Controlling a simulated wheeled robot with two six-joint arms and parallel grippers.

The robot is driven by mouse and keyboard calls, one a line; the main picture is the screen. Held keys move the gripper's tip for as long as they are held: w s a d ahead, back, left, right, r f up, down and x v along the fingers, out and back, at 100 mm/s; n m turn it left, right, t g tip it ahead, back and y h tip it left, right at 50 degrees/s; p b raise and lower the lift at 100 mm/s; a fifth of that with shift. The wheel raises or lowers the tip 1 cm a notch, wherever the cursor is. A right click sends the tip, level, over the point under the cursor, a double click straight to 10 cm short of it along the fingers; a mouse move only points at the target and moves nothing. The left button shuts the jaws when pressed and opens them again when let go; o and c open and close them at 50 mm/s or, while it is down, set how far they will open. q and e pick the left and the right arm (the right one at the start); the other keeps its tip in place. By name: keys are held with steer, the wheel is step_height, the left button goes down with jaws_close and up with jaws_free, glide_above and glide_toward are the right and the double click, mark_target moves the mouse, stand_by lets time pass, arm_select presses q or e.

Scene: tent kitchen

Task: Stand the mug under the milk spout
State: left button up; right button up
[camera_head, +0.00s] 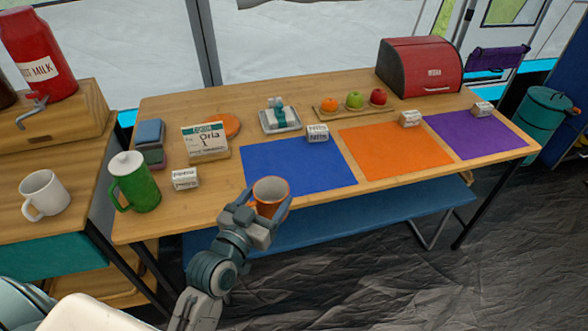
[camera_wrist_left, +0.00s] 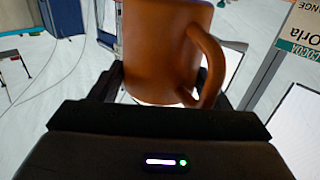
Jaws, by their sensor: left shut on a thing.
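An orange-brown mug (camera_head: 271,192) is held in my left gripper (camera_head: 262,215) at the table's front edge, by the blue mat. In the left wrist view the mug (camera_wrist_left: 165,45) fills the space between the fingers, its handle towards the right. Whether it touches the table I cannot tell. The red milk container (camera_head: 40,55), its label partly cut off but reading "MILK", stands on a wooden box at the far left. A grey metal spout (camera_head: 32,113) sticks out from the box front below it. A white mug (camera_head: 45,194) stands on the wooden top in front of it. My right gripper is not seen.
Blue (camera_head: 297,170), orange (camera_head: 390,155) and purple (camera_head: 475,137) mats lie along the front. A gap separates the table from the left cabinet (camera_head: 85,172).

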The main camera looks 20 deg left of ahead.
arm_select(q)
steer(key=w+f, duration=0.1)
steer(key=w, duration=0.4)
steer(key=w+f, duration=0.2)
steer(key=w, duration=0.3)
steer(key=w+a+f+p, duration=0.1)
steer(key=w, duration=0.4)
steer(key=shift+w+a+f, duration=0.1)
steer(key=shift+w+f, duration=0.1)
steer(key=shift+w, duration=0.2)
steer(key=shift+f, duration=0.3)
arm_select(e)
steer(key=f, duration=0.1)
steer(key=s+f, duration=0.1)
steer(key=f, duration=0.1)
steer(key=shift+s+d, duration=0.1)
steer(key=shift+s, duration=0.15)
arm_select(q)
steer(key=shift+f, duration=0.1)
steer(key=o, duration=1)
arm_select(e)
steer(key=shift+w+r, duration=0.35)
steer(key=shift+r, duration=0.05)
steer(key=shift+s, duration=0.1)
